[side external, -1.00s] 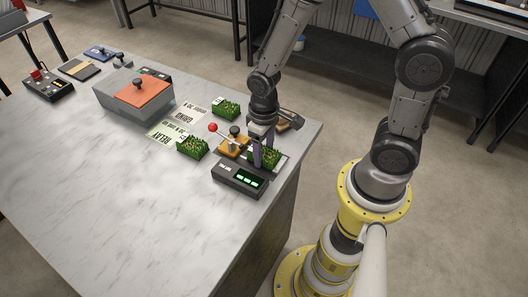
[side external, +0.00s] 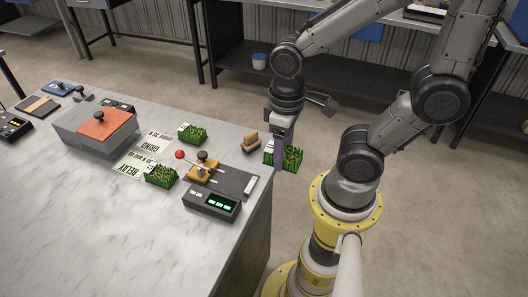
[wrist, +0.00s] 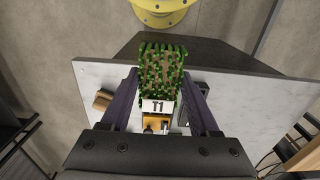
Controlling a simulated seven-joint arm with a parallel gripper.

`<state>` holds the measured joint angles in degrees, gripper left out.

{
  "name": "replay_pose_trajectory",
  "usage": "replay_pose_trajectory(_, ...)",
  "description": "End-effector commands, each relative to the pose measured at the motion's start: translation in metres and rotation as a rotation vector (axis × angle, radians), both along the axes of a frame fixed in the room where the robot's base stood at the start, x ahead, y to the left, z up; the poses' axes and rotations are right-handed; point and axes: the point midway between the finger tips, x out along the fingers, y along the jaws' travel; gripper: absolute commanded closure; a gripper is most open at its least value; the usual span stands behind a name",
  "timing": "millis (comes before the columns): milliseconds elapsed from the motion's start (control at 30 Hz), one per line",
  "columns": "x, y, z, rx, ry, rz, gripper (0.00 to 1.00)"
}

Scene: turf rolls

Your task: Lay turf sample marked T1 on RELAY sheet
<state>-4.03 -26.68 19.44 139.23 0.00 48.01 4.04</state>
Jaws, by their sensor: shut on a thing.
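My gripper (side external: 281,158) is shut on a green turf sample (side external: 291,156), held up in the air around the table's right edge. In the wrist view the turf (wrist: 160,72) sits between the fingers, with a white T1 label (wrist: 157,106) on its near face. The RELAY sheet (side external: 126,168) lies on the table, well to the left of my gripper. A second turf sample (side external: 161,175) sits at the right end of that sheet; I cannot tell how much they overlap. A third turf sample (side external: 192,132) stands farther back. Their labels cannot be read.
A sheet marked GRIND (side external: 153,144) lies behind the RELAY sheet. An orange device with a red-knobbed lever (side external: 180,155), a dark plate (side external: 238,180) and a green-lit display box (side external: 207,205) stand between. A grey box with an orange lid (side external: 105,122) is left. The front tabletop is clear.

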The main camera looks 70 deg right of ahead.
Motion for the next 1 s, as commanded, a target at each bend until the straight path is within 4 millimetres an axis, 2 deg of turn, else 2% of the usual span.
replay_pose_trajectory(100, -0.009, -0.001, 0.004, 0.000, -0.003, 0.000, 1.00)
replay_pose_trajectory(333, -0.015, -0.001, 0.006, 0.000, -0.001, -0.003, 1.00)
replay_pose_trajectory(467, -0.002, 0.000, 0.016, 0.000, -0.003, -0.010, 1.00)
replay_pose_trajectory(567, 0.021, 0.002, 0.030, 0.000, -0.002, -0.016, 1.00)
replay_pose_trajectory(800, 0.109, 0.011, 0.066, 0.000, 0.001, -0.024, 1.00)
replay_pose_trajectory(1000, 0.179, 0.021, 0.074, 0.000, 0.002, -0.023, 1.00)
